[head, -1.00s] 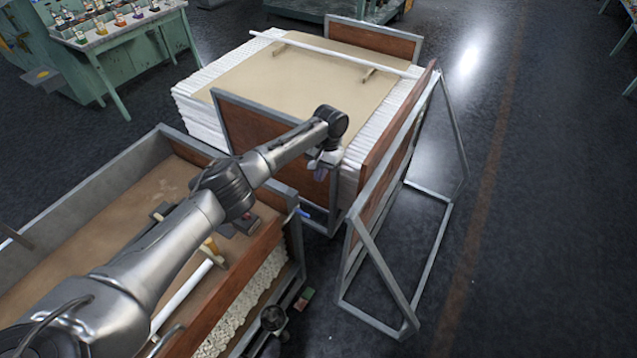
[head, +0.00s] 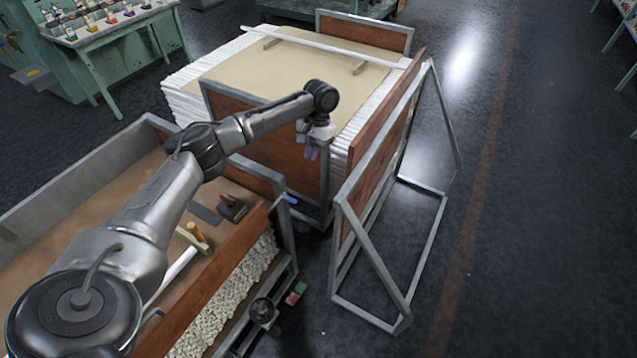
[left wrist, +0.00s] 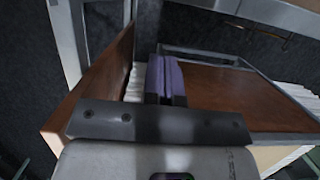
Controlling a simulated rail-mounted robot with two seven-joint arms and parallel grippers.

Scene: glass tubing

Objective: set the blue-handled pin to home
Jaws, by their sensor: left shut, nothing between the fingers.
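A small blue handle (head: 290,199), which looks like that of the pin, shows at the upper right corner of the near crate's metal frame. The rest of the pin is too small to make out. My left gripper (head: 311,154) hangs above and to the right of it, apart from it, in front of a brown panel. Its purple fingers (left wrist: 166,78) are together and empty in the left wrist view, where I cannot make out the pin. My right gripper is not in view.
The near crate's brown side board (head: 225,270) and a leaning framed panel (head: 375,165) flank a narrow gap. Behind stands a stack of white tubing (head: 185,85) with a tan top. Dark floor (head: 540,250) is clear at the right.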

